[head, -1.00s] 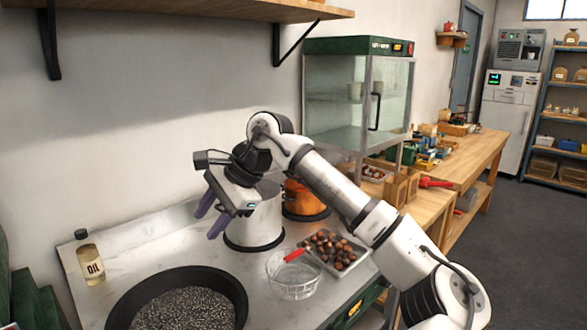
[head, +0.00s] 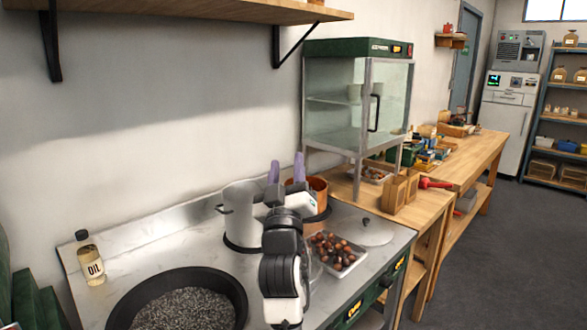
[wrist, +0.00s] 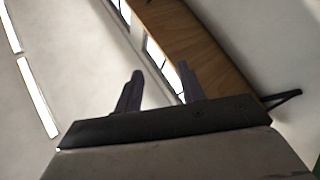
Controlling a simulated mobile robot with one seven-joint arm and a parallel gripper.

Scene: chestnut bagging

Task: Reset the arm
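My gripper (head: 286,170) points upward in front of the pots in the head view. Its two purple fingers stand apart with nothing between them, so it is open and empty. In the wrist view the gripper (wrist: 158,88) also shows parted fingers, against the ceiling and the underside of a wooden shelf (wrist: 195,50). My folded arm covers part of the worktop in the head view.
A steel pot (head: 240,208) and a copper pot (head: 318,190) stand just behind my gripper. A tray of chestnuts (head: 340,256) and a round lid (head: 363,231) lie to the right. A black pan (head: 238,290) and an oil bottle (head: 91,262) are left.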

